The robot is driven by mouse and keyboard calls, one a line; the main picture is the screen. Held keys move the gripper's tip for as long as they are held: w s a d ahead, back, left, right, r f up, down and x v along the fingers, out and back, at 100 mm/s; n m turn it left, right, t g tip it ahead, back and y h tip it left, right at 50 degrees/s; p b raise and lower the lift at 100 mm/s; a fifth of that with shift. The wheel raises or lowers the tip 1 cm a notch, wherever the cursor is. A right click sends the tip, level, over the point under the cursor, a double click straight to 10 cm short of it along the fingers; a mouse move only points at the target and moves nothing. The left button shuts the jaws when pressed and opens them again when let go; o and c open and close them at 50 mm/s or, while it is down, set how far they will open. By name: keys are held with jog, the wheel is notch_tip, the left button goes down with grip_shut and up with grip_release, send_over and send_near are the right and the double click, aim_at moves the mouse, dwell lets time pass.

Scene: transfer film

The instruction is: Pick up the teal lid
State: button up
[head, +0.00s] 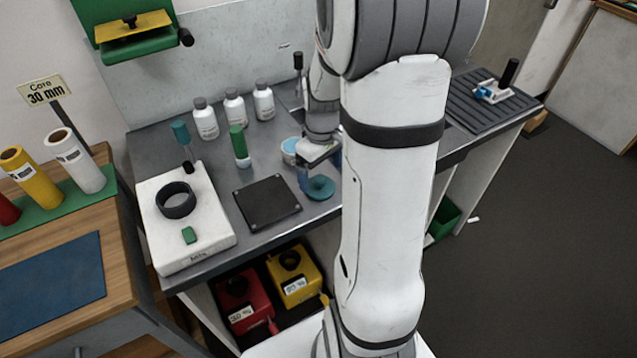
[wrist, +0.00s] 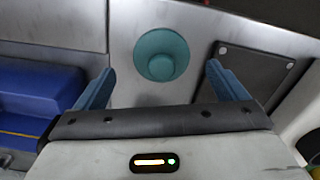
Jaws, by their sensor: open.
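The teal lid (head: 320,188) is a round disc with a raised knob, lying flat near the front edge of the grey metal bench (head: 262,215) in the head view. In the wrist view the lid (wrist: 161,54) shows whole, ahead of my fingers and roughly midway between them. My gripper (head: 305,178) is just above and beside the lid in the head view. In the wrist view my gripper (wrist: 160,85) has its two blue fingers spread wide with nothing between them. My arm hides part of the bench to the right of the lid.
A black square plate (head: 267,202) lies left of the lid. A white-and-blue tub (head: 290,150) stands close behind my gripper. A green-capped bottle (head: 239,145) and several white bottles (head: 234,107) stand farther back. A white device with a black ring (head: 176,200) is at left.

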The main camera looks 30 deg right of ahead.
aim_at(322, 180)
jog(key=f, duration=0.4)
jog(key=shift+s, duration=0.25)
jog(key=shift+c, duration=0.3)
jog(key=c, duration=1)
